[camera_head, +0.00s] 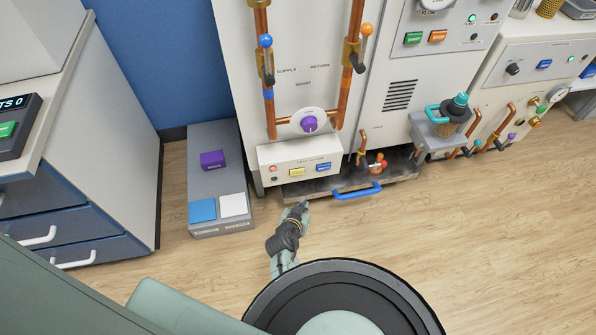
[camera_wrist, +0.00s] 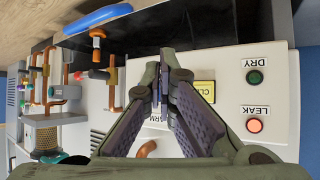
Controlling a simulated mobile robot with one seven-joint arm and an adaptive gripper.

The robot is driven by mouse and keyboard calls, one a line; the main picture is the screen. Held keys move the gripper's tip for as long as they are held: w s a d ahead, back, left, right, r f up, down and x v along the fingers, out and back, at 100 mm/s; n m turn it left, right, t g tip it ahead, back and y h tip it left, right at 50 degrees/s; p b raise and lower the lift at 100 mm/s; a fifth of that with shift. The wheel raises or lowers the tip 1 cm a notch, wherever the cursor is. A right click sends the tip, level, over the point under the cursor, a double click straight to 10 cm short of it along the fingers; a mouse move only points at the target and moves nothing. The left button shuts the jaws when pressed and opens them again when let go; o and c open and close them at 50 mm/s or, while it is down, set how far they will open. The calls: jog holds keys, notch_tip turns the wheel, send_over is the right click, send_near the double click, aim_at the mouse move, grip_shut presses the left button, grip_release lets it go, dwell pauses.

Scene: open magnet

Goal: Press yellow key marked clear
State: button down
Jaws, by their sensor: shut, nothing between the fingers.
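The yellow key (camera_head: 297,172) is on the front of a white panel box (camera_head: 266,157) low on the cabinet, left of a blue key (camera_head: 323,167). My gripper (camera_head: 303,206) is shut and empty, in front of and below the panel box in the head view. In the wrist view my gripper's fingertips (camera_wrist: 161,88) meet beside the yellow key. I cannot tell whether they touch the panel.
A green lamp marked DRY (camera_wrist: 254,77) and a lit orange-red lamp marked LEAK (camera_wrist: 254,125) are beside the yellow key. A dark tray with a blue handle (camera_head: 357,191) lies below. Copper pipes (camera_head: 270,113) rise above. A grey plinth (camera_head: 220,151) stands left; open floor lies right.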

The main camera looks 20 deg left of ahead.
aim_at(297, 172)
jog(key=shift+w, duration=0.1)
jog(key=w+a+b, duration=0.2)
jog(key=w+a, duration=0.3)
jog(key=w, duration=0.2)
dwell(0.5)
jog(key=shift+w+b, duration=0.15)
jog(key=shift+b, duration=0.2)
dwell(1.0)
jog(key=shift+w+a, duration=0.2)
jog(key=shift+w, duration=0.1)
jog(key=shift+w+a+b, duration=0.25)
jog(key=shift+w+b, duration=0.1)
jog(key=shift+b, duration=0.15)
dwell(0.7)
jog(key=shift+s, duration=0.1)
jog(key=shift+s+d, duration=0.5)
jog(key=shift+s, duration=0.2)
